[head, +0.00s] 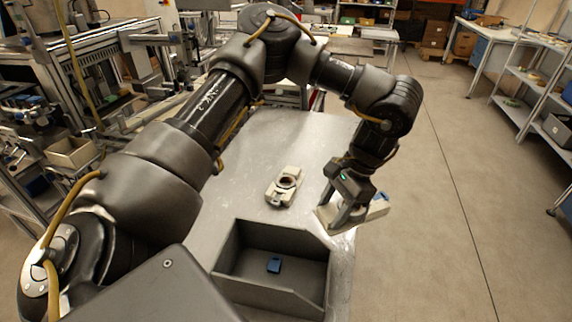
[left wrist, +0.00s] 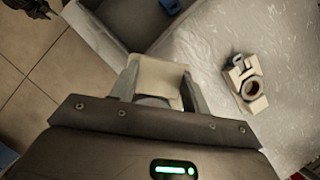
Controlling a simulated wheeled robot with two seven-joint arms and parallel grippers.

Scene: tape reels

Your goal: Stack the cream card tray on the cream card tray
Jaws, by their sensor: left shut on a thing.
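One cream card tray (head: 285,187) lies on the metal table with a dark round ring, like a tape reel, in it. It also shows at the right in the left wrist view (left wrist: 246,84). My left gripper (head: 347,212) is shut on another cream card tray (head: 379,207), at the table's right edge, to the right of the first tray. In the left wrist view the held tray (left wrist: 158,76) sits between the two fingers, its near part hidden by my gripper. I cannot tell how high it is above the table.
A grey open bin (head: 283,238) with a blue block (head: 274,265) in it stands at the near end of the table (head: 300,135). The table top behind and around the lying tray is clear. Open floor (head: 430,170) is to the right.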

